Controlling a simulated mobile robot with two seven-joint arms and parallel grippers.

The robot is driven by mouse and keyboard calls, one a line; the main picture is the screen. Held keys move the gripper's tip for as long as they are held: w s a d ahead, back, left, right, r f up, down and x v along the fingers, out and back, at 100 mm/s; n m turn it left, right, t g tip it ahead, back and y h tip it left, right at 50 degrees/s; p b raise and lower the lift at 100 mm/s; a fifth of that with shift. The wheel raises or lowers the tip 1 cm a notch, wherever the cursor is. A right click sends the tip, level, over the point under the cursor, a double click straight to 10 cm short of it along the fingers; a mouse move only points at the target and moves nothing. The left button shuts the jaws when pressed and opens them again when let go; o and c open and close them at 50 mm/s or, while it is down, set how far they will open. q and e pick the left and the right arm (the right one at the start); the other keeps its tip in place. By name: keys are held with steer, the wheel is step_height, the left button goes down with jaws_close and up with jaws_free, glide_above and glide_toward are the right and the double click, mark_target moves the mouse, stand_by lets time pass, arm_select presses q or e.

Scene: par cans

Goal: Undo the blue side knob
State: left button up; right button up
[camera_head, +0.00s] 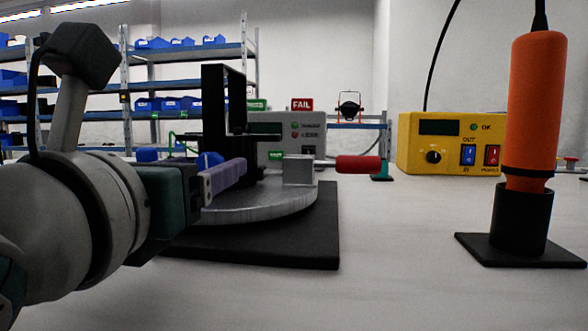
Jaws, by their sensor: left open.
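A black upright bracket (214,100) stands on a round silver plate (268,208). A blue knob (209,159) shows low at the bracket's left side, just behind my left gripper (238,168). Another blue piece (147,155) shows farther left, above the gripper's body; I cannot tell which of the two is the side knob. My left gripper comes in from the left, with purple fingers pointing right in front of the bracket's lower part. It is open, and I see nothing held between its fingers. The fingers and wrist hide part of the plate. My right gripper is not in view.
The silver plate rests on a black base (300,247). A red handle (358,165) sticks out at its right. An orange tool (535,105) stands in a black holder (521,225) at right. A yellow box (450,143) stands behind. The white tabletop between is clear.

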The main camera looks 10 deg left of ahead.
arm_select(q)
jaws_close()
stand_by(0.5)
